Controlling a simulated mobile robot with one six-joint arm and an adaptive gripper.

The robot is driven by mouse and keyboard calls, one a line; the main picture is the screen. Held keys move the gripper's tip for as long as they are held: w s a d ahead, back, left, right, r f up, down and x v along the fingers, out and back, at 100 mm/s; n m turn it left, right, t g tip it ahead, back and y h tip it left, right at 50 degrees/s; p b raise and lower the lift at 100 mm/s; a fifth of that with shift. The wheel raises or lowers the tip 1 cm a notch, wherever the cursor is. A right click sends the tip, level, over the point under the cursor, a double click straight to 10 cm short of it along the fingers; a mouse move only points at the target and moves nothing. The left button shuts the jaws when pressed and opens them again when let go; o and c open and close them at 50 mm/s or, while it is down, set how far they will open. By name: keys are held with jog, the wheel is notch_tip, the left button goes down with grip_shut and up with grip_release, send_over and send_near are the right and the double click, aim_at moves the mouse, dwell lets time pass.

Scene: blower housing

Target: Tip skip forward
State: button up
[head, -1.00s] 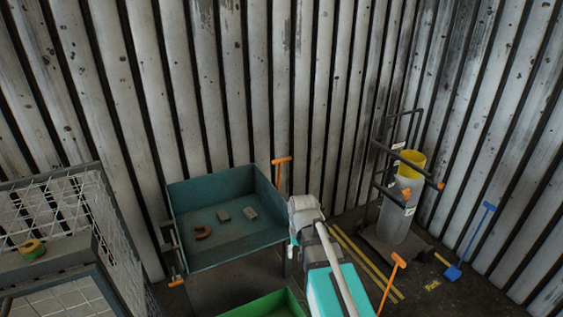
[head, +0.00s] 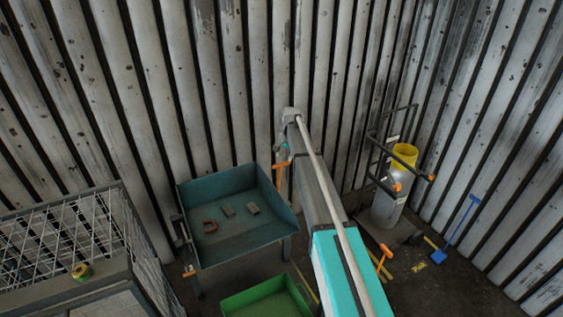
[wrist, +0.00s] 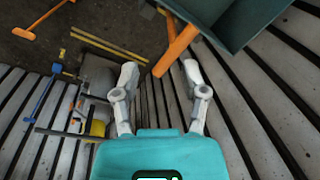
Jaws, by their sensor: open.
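The skip is a dark teal open tray (head: 225,250) on legs in the middle of the head view; it appears level. Inside lie a rusty horseshoe-shaped piece (head: 210,226) and two small grey blocks (head: 253,208). An orange T-handle (head: 282,164) stands at its back right corner. In the wrist view the handle (wrist: 177,48) crosses between my fingers' line of sight, nearer the right finger, with the skip's wall (wrist: 240,18) at upper right. My gripper (wrist: 161,70) is open and empty. I cannot tell whether it touches the handle.
A green bin (head: 235,305) stands in front of the skip. A trolley with a grey cylinder (head: 388,208) and a blue shovel (head: 456,228) are at right. Corrugated walls close the back.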

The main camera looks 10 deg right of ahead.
aim_at(280, 169)
jog(key=shift+m, duration=0.3)
jog(key=w+r, duration=0.1)
jog(key=w+r+p, duration=0.1)
jog(key=w, duration=0.1)
jog(key=shift+w+d, duration=0.15)
jog(key=shift+w, duration=0.1)
jog(key=shift+f, duration=0.2)
jog(key=f+b, duration=0.4)
jog(key=a+f+b, duration=0.1)
jog(key=f+b, duration=0.3)
jog(key=b, duration=0.1)
jog(key=w+f+b, duration=0.1)
jog(key=f+b, duration=0.3)
jog(key=f, duration=0.1)
jog(key=shift+w+a+f+b, duration=0.1)
jog(key=shift+a+b, duration=0.2)
jog(key=shift+b, duration=0.05)
dwell(0.4)
grip_shut()
